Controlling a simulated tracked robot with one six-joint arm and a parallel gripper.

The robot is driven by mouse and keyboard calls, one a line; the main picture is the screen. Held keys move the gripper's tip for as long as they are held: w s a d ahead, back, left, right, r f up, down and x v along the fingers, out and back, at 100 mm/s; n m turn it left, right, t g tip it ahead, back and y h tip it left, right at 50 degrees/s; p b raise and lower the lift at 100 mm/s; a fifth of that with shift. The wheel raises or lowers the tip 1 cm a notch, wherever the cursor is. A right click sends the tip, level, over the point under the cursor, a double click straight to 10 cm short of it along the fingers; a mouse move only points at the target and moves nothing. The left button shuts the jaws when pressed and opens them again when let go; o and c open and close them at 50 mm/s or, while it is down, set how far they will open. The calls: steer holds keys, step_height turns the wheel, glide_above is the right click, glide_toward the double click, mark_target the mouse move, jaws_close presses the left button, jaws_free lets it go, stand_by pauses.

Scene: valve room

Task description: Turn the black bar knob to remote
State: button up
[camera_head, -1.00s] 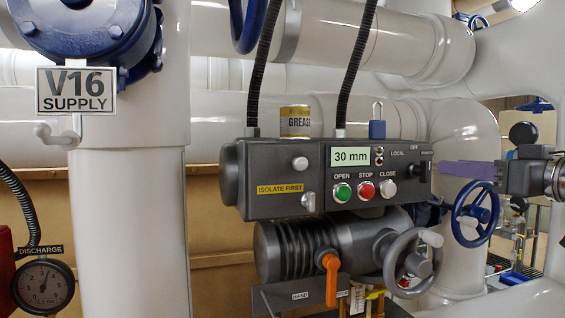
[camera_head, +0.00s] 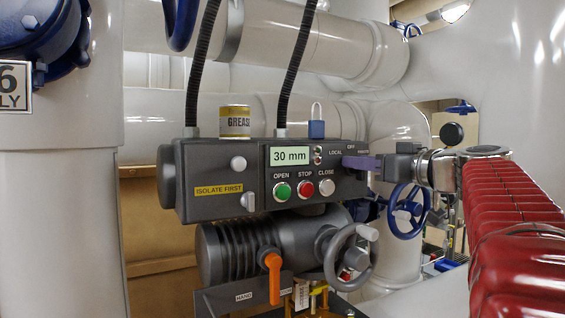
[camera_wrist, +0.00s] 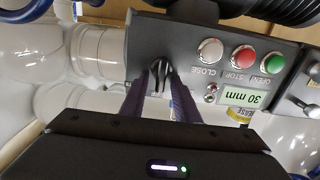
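The black bar knob (camera_wrist: 160,69) sits on the end part of the grey control box, beyond the CLOSE button in the wrist view. In the head view my fingers cover it, near the LOCAL and OFF labels; the label to their right is partly hidden. My gripper (camera_wrist: 159,82) is open, its two purple fingers apart with the knob between their tips. I cannot tell whether they touch it. In the head view my gripper (camera_head: 348,161) reaches in from the right against the panel's right end.
The box (camera_head: 225,195) carries a 30 mm display (camera_head: 290,156) and green, red and white buttons close to the knob. A blue padlock (camera_head: 316,129) and grease can (camera_head: 235,121) are on top. A grey handwheel (camera_head: 350,255) and blue handwheel (camera_head: 407,211) stand below.

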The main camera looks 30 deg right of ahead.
steer(key=shift+c, duration=0.3)
steer(key=c, duration=0.6)
steer(key=shift+d, duration=0.15)
steer(key=shift+c, duration=0.2)
steer(key=m, duration=0.4)
steer(key=d+f+m, duration=0.1)
steer(key=m, duration=0.6)
steer(key=shift+d+f+m, duration=0.15)
steer(key=shift+m, duration=0.25)
